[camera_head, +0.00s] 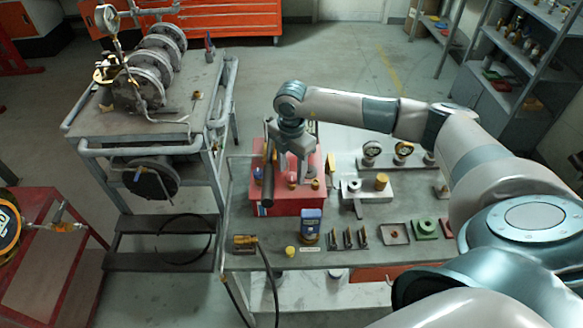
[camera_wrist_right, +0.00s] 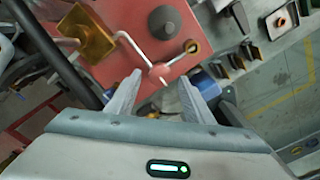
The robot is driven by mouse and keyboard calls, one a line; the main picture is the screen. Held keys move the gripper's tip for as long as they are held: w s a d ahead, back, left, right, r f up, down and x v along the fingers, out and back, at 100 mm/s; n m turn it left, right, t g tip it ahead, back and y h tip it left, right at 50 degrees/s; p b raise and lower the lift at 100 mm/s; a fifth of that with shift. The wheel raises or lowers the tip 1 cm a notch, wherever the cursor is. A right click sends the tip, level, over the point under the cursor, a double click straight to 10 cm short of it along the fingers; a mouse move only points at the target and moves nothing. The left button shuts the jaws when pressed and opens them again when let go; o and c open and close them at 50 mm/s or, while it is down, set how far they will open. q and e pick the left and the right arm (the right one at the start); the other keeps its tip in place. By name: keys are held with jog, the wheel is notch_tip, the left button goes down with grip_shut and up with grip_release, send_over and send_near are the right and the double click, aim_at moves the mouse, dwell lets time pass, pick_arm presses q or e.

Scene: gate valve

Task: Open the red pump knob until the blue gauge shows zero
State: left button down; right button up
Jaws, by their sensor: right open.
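The red pump box (camera_head: 290,207) stands on the left part of the grey workbench. My right gripper (camera_head: 293,172) points down over it, open, with its fingers apart. In the right wrist view, a small red knob (camera_wrist_right: 160,71) on a pale pipe shows just beyond and between the open fingertips (camera_wrist_right: 158,84). I cannot tell whether a finger touches it. The blue gauge (camera_head: 311,222) stands upright on the bench in front of the box; its reading is too small to make out. My left gripper is out of view.
A brass part (camera_wrist_right: 88,34) and a dark round cap (camera_wrist_right: 164,22) sit on the red top. Round gauges (camera_head: 403,149) stand at right. A cart with a large pump assembly (camera_head: 150,75) is at left.

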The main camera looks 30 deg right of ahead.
jog(key=shift+f, duration=0.7)
jog(key=shift+c, duration=0.2)
jog(key=c, duration=1)
